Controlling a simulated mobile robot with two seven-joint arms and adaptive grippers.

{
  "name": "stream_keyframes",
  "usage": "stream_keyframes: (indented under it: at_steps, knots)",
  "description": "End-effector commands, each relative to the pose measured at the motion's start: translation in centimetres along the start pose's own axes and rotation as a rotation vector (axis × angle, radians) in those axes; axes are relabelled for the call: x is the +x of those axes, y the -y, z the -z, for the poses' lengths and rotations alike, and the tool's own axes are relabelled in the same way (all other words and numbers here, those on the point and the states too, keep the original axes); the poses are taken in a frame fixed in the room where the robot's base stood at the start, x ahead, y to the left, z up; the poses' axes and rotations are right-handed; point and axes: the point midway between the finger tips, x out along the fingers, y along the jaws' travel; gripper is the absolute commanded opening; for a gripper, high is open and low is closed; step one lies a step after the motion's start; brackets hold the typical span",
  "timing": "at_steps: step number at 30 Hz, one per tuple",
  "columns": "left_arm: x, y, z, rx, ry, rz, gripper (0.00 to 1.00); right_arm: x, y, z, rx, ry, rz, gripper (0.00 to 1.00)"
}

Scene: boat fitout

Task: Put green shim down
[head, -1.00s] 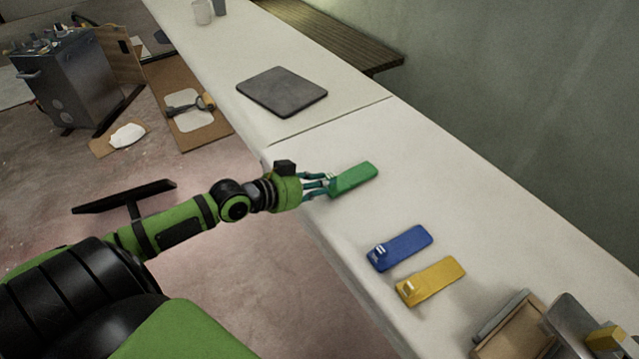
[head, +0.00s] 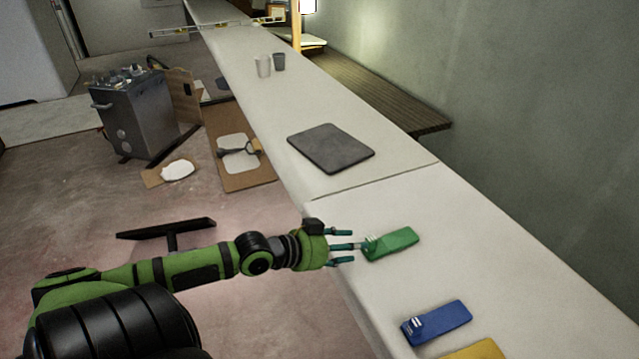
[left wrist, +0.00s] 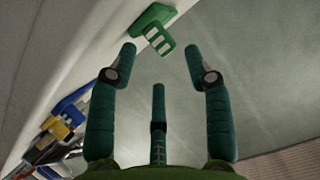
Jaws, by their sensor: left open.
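The green shim (head: 392,244) lies on the white bench top near its front edge, its slotted end toward my gripper. It also shows at the top of the left wrist view (left wrist: 152,20). My left gripper (head: 349,247) is open, its fingers just in front of the shim's near end. In the left wrist view the spread fingers (left wrist: 164,62) have nothing between them, and the shim is beyond their tips. My right gripper is not in view.
A blue shim (head: 437,322) and a yellow shim (head: 478,351) lie nearer on the bench (head: 500,262). A dark grey pad (head: 331,148) lies farther along, with two cups (head: 263,66) behind it. The bench between pad and green shim is clear.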

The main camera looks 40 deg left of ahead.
Motion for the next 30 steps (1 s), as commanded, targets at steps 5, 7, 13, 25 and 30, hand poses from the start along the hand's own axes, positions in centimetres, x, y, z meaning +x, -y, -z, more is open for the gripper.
stream_keyframes:
  at_steps: [5,7,13,25,30]
  knots:
    - [-2.6,-0.1,-0.1,-0.002,0.006,-0.002,0.51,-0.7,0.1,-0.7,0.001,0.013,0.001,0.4]
    - [-3.4,-0.1,-0.1,-0.002,0.006,-0.002,0.51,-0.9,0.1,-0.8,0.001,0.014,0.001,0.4]
    - [-5.8,-0.1,0.0,-0.002,0.005,-0.003,0.51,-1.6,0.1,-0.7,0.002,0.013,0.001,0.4]
    - [-8.5,0.0,0.0,-0.002,0.001,-0.001,0.51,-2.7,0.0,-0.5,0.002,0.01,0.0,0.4]
    - [-8.7,0.0,0.0,-0.002,-0.001,0.0,0.51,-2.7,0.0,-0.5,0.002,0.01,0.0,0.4]
